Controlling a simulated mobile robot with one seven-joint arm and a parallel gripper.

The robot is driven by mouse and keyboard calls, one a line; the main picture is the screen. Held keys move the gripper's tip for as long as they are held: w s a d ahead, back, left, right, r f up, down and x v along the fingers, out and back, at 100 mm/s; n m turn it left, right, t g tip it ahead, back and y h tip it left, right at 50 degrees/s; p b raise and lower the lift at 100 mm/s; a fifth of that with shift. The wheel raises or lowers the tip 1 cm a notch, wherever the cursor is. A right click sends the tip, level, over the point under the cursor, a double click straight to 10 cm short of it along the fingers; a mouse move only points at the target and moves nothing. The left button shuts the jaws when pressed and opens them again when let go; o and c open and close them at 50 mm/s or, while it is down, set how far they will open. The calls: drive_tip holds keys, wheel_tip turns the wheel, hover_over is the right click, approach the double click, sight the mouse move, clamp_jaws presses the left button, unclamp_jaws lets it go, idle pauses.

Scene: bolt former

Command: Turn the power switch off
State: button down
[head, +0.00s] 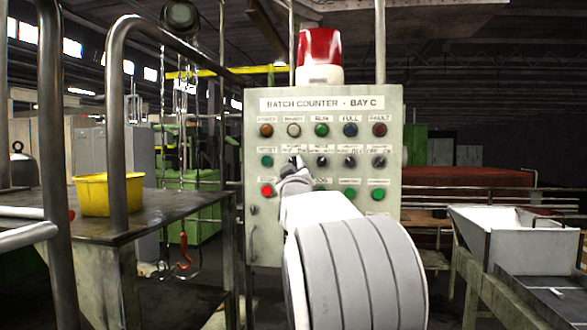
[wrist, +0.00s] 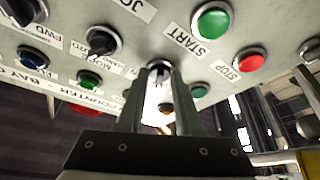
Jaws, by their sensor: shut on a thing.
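A grey control panel (head: 325,232) headed "BATCH COUNTER - BAY C" faces me in the head view. Its second row holds a green button and several black rotary switches. My gripper (head: 293,168) is at the second place in that row, on a switch knob (head: 293,160). In the wrist view my gripper (wrist: 158,75) has its two fingers closed around this knob (wrist: 158,64). The fingers hide most of the knob, so I cannot tell which way it points. Its label is too blurred and covered to read surely.
In the wrist view a green START button (wrist: 212,22) and a red STOP button (wrist: 250,62) are close to the fingers. A black switch (wrist: 102,41) is on the other side. A table with a yellow bucket (head: 108,193) and railings stand left of the panel.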

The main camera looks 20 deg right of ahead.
idle(0.3)
drive_tip(key=c, duration=0.6)
unclamp_jaws()
drive_tip(key=shift+o, duration=0.2)
drive_tip(key=b+v, duration=0.3)
drive_tip(key=v, duration=1.4)
drive_tip(key=shift+s, duration=0.2)
drive_tip(key=shift+a+f, duration=0.15)
drive_tip(key=s+a+f+g+y+p, duration=0.2)
drive_tip(key=s+a+f+g+y, duration=0.55)
drive_tip(key=s+a+f, duration=0.5)
drive_tip(key=s+a+f+m+g, duration=0.1)
drive_tip(key=s+f+m+g, duration=0.1)
drive_tip(key=s+f+g, duration=0.5)
drive_tip(key=s+f, duration=0.6)
drive_tip(key=s, duration=0.3)
drive_tip(key=shift+f+y+p, duration=0.25)
drive_tip(key=shift+y+p, duration=0.05)
drive_tip(key=shift+y, duration=0.05)
